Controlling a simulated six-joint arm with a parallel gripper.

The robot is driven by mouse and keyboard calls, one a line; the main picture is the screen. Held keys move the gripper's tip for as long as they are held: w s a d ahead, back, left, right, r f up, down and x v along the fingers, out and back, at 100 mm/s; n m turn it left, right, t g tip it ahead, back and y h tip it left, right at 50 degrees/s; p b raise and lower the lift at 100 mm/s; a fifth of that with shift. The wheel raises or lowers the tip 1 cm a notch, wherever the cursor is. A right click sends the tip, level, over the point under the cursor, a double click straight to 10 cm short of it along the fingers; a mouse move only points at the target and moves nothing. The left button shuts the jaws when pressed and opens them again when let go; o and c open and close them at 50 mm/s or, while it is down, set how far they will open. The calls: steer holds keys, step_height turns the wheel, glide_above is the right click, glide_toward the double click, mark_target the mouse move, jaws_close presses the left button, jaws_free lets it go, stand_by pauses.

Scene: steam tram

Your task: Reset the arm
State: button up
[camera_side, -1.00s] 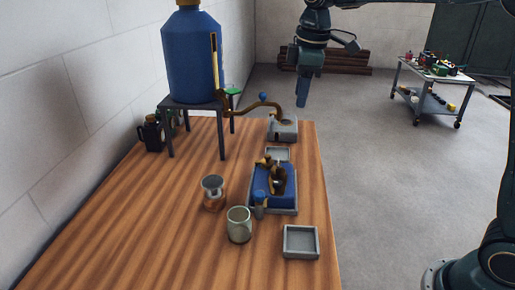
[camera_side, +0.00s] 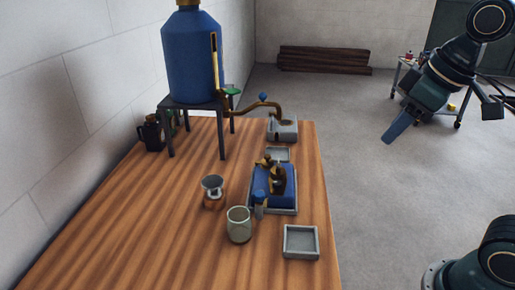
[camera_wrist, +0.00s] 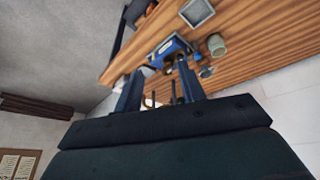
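My gripper (camera_side: 388,139) hangs in the air to the right of the wooden table (camera_side: 100,240) in the side view, well clear of it and tilted down to the left. In the wrist view, the two fingers of my gripper (camera_wrist: 158,72) stand apart with nothing held between them. Past the fingers, the blue tray unit (camera_wrist: 168,50), the pale cup (camera_wrist: 217,45) and the grey square tray (camera_wrist: 197,12) show on the table.
On the table stand a blue tank (camera_side: 190,60) on a stand, a brass pipe (camera_side: 262,104), a small metal-topped jar (camera_side: 212,190), the cup (camera_side: 239,225), the blue tray unit (camera_side: 290,192) and the square tray (camera_side: 301,242). A cart (camera_side: 402,75) stands behind my arm. The floor (camera_side: 365,200) between is clear.

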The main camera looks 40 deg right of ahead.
steer(key=s+f+m, duration=0.2)
steer(key=s+f, duration=0.1)
steer(key=s, duration=0.2)
steer(key=shift+s+f+t, duration=0.35)
steer(key=shift+s+t, duration=0.05)
